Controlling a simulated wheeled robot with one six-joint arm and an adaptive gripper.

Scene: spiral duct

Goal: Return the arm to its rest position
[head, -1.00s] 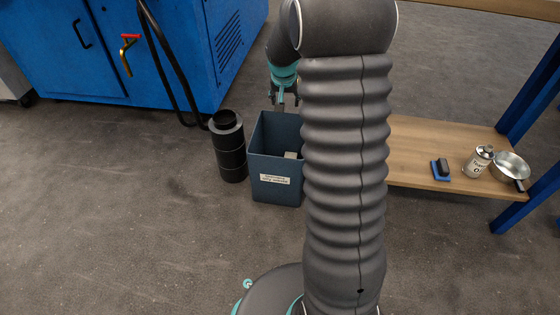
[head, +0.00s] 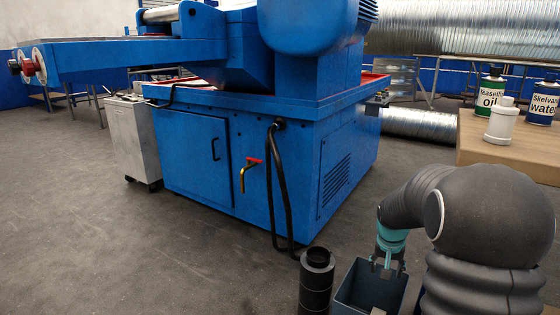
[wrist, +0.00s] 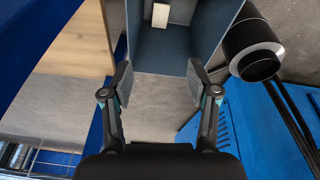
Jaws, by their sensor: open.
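My gripper (wrist: 160,92) is open in the wrist view, its two fingers apart with nothing between them. In the head view my gripper (head: 388,262) shows small at the end of the arm, above the blue-grey bin (head: 345,300). My arm is bent, with its dark grey links at the lower right of the head view. In the wrist view the bin (wrist: 160,45) lies beyond the fingertips. A small pale block (wrist: 160,15) is inside it. The fingers look clear of the bin's walls.
A black cylinder (head: 316,280) stands beside the bin. A big blue machine (head: 200,160) with a black hose (head: 280,190) is behind it. A wooden bench (head: 485,145) at right holds an oil can (head: 490,95), a white container (head: 501,122) and a water can (head: 543,103).

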